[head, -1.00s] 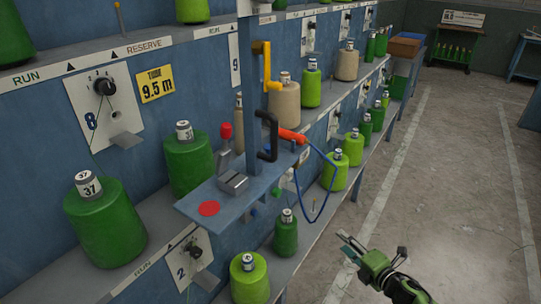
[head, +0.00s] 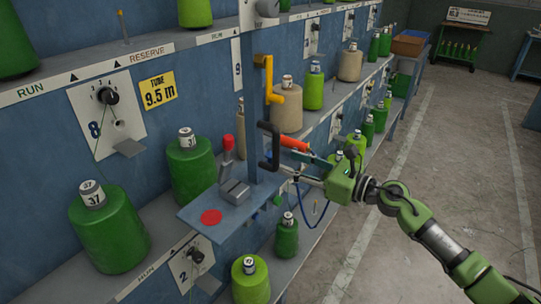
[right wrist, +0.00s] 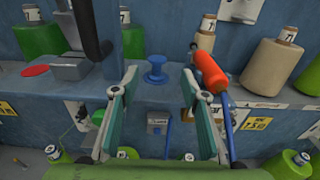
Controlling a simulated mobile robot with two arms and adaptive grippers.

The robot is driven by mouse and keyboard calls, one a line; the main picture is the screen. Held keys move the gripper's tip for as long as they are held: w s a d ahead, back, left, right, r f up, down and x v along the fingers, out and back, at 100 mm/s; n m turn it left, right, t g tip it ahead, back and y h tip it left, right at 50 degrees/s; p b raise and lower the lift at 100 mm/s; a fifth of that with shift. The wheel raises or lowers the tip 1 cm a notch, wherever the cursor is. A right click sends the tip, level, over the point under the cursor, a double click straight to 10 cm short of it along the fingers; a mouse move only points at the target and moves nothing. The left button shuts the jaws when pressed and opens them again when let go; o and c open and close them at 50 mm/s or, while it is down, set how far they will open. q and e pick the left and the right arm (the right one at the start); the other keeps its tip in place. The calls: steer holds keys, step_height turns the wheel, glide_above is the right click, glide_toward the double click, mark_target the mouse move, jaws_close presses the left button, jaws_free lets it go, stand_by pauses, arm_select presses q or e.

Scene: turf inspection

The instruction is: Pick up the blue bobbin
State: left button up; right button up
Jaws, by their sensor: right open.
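The blue bobbin (right wrist: 156,72) stands upright on the small blue platform (right wrist: 160,97) in the right wrist view. In the head view I cannot make it out; my gripper and the black handle cover that area. My right gripper (head: 298,164) reaches in from the right over the platform's far end. Its fingers are open and empty. In the right wrist view the open right gripper (right wrist: 159,80) has the bobbin centred in the gap, seemingly just beyond the fingertips. My left gripper is not in view.
A red-orange tool (right wrist: 210,72) with a blue cord is close to the right finger in the right wrist view. A black handle (head: 268,146) and a grey block (head: 235,191) are beside the gripper. Green spools (head: 191,166) line the shelves.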

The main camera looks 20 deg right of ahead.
mark_target(270, 154)
steer(key=shift+x, duration=1.05)
steer(key=shift+w+a+r+p, duration=0.2)
steer(key=shift+a+r+p, duration=0.1)
steer(key=shift+p, duration=0.3)
steer(key=p+x, duration=0.1)
steer(key=x, duration=0.2)
steer(key=shift+w+a+p, duration=0.15)
steer(key=shift+a+p, duration=0.2)
steer(key=shift+w+a+f, duration=0.15)
steer(key=shift+w+a, duration=0.1)
steer(key=shift+w, duration=0.1)
steer(key=c, duration=1)
